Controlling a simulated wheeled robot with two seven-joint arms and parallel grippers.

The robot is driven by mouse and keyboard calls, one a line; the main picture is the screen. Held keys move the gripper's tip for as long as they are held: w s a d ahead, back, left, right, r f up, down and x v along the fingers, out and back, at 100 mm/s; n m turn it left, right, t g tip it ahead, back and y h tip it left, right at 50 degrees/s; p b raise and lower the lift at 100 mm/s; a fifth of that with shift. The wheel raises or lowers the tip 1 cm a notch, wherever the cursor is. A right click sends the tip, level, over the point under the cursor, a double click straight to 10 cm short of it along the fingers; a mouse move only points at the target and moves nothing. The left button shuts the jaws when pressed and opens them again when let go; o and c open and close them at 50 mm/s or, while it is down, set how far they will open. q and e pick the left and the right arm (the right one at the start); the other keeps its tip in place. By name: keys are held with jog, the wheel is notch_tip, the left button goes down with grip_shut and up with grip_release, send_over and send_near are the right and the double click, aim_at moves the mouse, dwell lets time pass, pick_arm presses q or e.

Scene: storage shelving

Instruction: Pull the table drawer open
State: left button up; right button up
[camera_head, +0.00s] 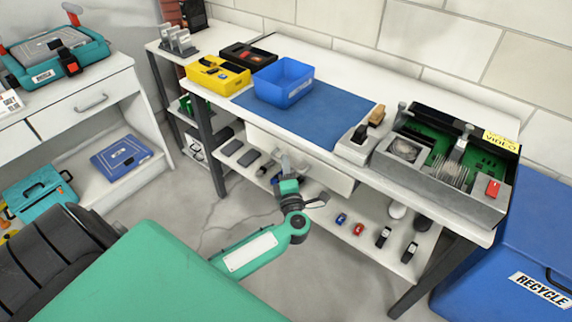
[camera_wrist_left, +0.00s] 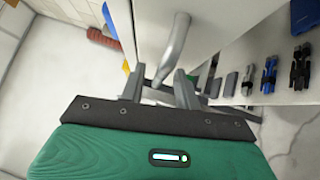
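The white table drawer (camera_head: 335,178) sits under the top of the white worktable (camera_head: 215,98), and its front looks close to the table edge. In the left wrist view the drawer front (camera_wrist_left: 225,25) fills the upper middle, with a grey curved bar handle (camera_wrist_left: 174,45) on it. My left gripper (camera_head: 287,165) is in front of the drawer and hides part of it. In the left wrist view its fingers (camera_wrist_left: 160,90) are apart, with the lower end of the handle between them. I cannot tell whether they touch it. My right gripper is not in view.
On the tabletop are a blue bin (camera_head: 284,82), a yellow box (camera_head: 217,76) and a green-lined case (camera_head: 440,160). A lower shelf (camera_head: 335,245) holds several small items below the drawer. A blue recycle bin (camera_head: 530,245) stands at right. The floor before the table is clear.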

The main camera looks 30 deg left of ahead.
pick_arm(q)
jog(key=shift+w+a+r, duration=0.1)
jog(key=shift+w+a, duration=0.25)
jog(key=shift+w, duration=0.05)
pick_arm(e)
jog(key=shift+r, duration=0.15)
pick_arm(q)
grip_shut()
